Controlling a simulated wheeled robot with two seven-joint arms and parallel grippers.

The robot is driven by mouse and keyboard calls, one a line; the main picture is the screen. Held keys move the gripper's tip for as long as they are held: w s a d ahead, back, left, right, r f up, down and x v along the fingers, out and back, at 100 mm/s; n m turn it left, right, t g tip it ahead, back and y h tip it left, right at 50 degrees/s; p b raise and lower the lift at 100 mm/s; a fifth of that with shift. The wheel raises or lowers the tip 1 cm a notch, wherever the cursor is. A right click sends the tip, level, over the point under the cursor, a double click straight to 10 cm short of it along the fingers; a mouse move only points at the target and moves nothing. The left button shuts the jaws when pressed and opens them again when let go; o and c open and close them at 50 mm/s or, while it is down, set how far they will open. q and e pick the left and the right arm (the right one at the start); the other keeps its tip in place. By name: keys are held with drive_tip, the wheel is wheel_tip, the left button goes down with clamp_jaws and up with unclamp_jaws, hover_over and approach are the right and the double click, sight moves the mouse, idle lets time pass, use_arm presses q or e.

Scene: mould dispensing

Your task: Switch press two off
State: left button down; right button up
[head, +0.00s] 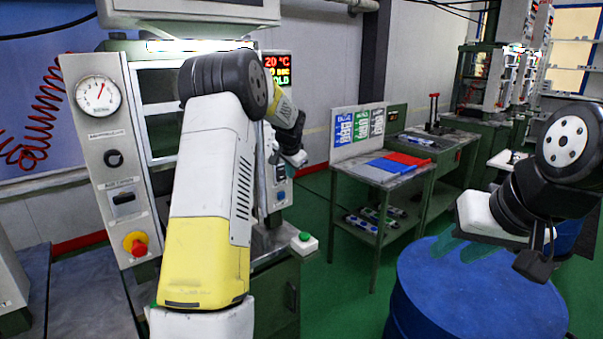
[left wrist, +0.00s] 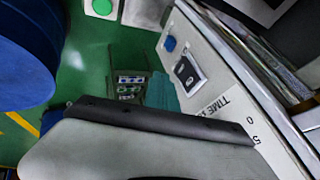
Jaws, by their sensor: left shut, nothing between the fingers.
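The press (head: 102,75) stands in front of me, with a gauge, black knob, switch and red stop button on its left panel. Its red display (head: 278,70) is lit. Its narrow right panel (head: 281,187) carries a dark rocker switch and a blue button. In the left wrist view the rocker switch (left wrist: 187,73) and blue button (left wrist: 169,44) are clear. My left gripper (head: 301,160) is shut and empty beside this panel. Its teal fingertips (left wrist: 188,103) show close to the switch; contact cannot be told. My right gripper (head: 463,249) is open and empty above the blue drum.
A blue drum (head: 470,300) stands at the front right. A green button box (head: 304,242) sits below the right panel. A table (head: 372,176) with red and blue items and a sign board stands behind. Green floor is free between drum and press.

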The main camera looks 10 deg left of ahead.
use_arm(q)
drive_tip(key=v, duration=0.9)
drive_tip(key=shift+r, duration=0.35)
drive_tip(key=shift+s, duration=0.1)
